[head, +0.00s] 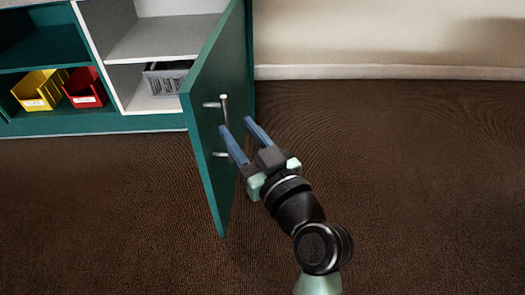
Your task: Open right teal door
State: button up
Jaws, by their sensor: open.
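The right teal door (211,130) stands swung well out from the cabinet, seen nearly edge-on, hinged at its right side. A metal bar handle (224,108) is on the door's outer face, which faces right. My gripper (234,130) is at the handle, with its two blue fingers apart. The left finger is close to the bar and overlaps the door in the picture; the other is to the right of the bar. I cannot tell whether either touches the handle.
Behind the door, the white compartment (130,75) shows a grey basket (165,80). Left of it, a teal shelf holds a yellow bin (40,90) and a red bin (85,88). Brown carpet (420,180) is clear to the right, up to the wall's pale baseboard (400,72).

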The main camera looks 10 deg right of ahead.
jog(key=p+v, duration=0.2)
jog(key=v, duration=0.7)
jog(key=w+a+r+t+h+p, duration=0.15)
jog(key=r+p, duration=0.25)
jog(key=r, duration=0.6)
jog(key=w+a+r+t+p, duration=0.1)
jog(key=w+r+p, duration=0.25)
jog(key=r, duration=0.65)
jog(key=s+a+r+m+t+h+p, duration=0.1)
jog(key=s+r+t+p, duration=0.25)
jog(key=r, duration=1.05)
jog(key=s+a+r+m+t+h+p, duration=0.25)
jog(key=r+p, duration=0.25)
jog(key=r, duration=0.9)
jog(key=s+a+r+t+h+p, duration=0.15)
jog(key=s+r+p, duration=0.3)
jog(key=r, duration=0.85)
notch_tip(320, 180, up, 35)
jog(key=w+p, duration=0.1)
jog(key=p, duration=3.5)
jog(key=shift+w+d+y, duration=0.15)
jog(key=shift+d+y, duration=0.2)
jog(key=shift+d, duration=0.1)
jog(key=shift+r, duration=0.1)
